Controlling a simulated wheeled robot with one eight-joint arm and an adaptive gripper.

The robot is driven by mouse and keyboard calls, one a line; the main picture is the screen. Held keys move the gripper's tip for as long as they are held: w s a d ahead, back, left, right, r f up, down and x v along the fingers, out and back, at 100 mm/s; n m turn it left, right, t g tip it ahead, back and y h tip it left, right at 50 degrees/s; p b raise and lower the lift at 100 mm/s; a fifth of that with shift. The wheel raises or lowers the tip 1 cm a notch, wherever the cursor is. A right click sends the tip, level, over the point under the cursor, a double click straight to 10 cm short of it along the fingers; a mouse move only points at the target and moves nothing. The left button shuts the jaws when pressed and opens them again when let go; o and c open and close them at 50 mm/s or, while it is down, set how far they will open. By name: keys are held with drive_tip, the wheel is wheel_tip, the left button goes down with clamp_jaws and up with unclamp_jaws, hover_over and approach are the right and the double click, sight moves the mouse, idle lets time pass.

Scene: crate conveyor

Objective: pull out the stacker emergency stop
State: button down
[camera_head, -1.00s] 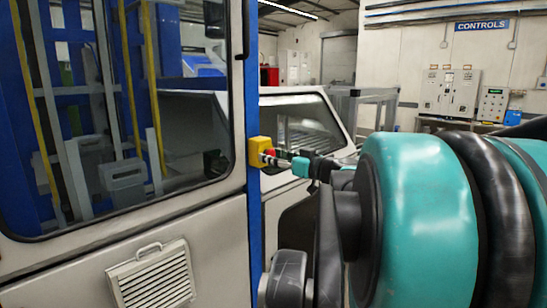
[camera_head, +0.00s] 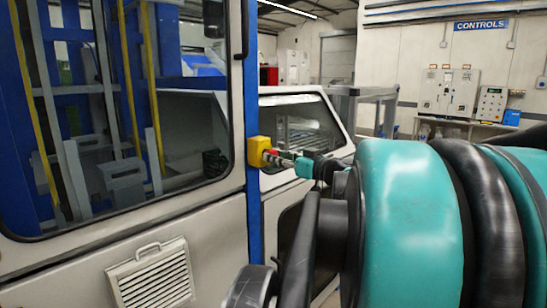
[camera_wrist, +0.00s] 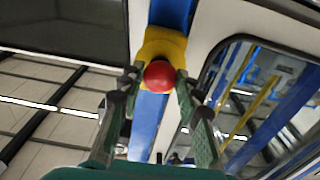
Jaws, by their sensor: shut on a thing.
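The stacker emergency stop is a red round button (camera_wrist: 159,75) on a yellow box (camera_head: 258,151). The box is fixed to the blue post (camera_head: 252,100) at the corner of the stacker. In the wrist view the yellow box (camera_wrist: 163,43) shows behind the button. My gripper (camera_wrist: 157,80) is shut on the red button, with one finger on each side of it. In the head view my gripper (camera_head: 281,157) reaches the button from the right, and its fingers hide most of the red.
A windowed machine door (camera_head: 120,110) with a vent (camera_head: 152,275) stands left of the post. A second light-grey machine with a window (camera_head: 300,122) stands behind my gripper. Control boxes (camera_head: 447,92) hang on the far wall under a CONTROLS sign (camera_head: 481,25).

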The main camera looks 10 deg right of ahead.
drive_tip(key=c, duration=1.1)
unclamp_jaws()
drive_tip(key=shift+s+d, duration=0.1)
drive_tip(key=v, duration=1.1)
drive_tip(key=shift+s+d, duration=0.2)
drive_tip(key=shift+s, duration=0.1)
drive_tip(key=shift+f, duration=0.1)
drive_tip(key=s+a+f+m+g+h, duration=0.15)
drive_tip(key=a+f+g, duration=0.25)
drive_tip(key=f, duration=0.6)
drive_tip(key=s+a+f+m+g+h, duration=0.1)
drive_tip(key=a+f+m+g, duration=0.2)
drive_tip(key=f, duration=0.8)
drive_tip(key=s+d+f+m+g+h, duration=0.1)
drive_tip(key=s+f+h, duration=0.2)
drive_tip(key=f, duration=0.5)
drive_tip(key=s+d+f+m+g+h, duration=0.1)
drive_tip(key=s+f+h, duration=0.3)
drive_tip(key=f, duration=0.4)
drive_tip(key=shift+s+d+f+m+g+h, duration=0.15)
drive_tip(key=shift+s+f+m+g+h, duration=0.2)
drive_tip(key=shift+g+h, duration=0.3)
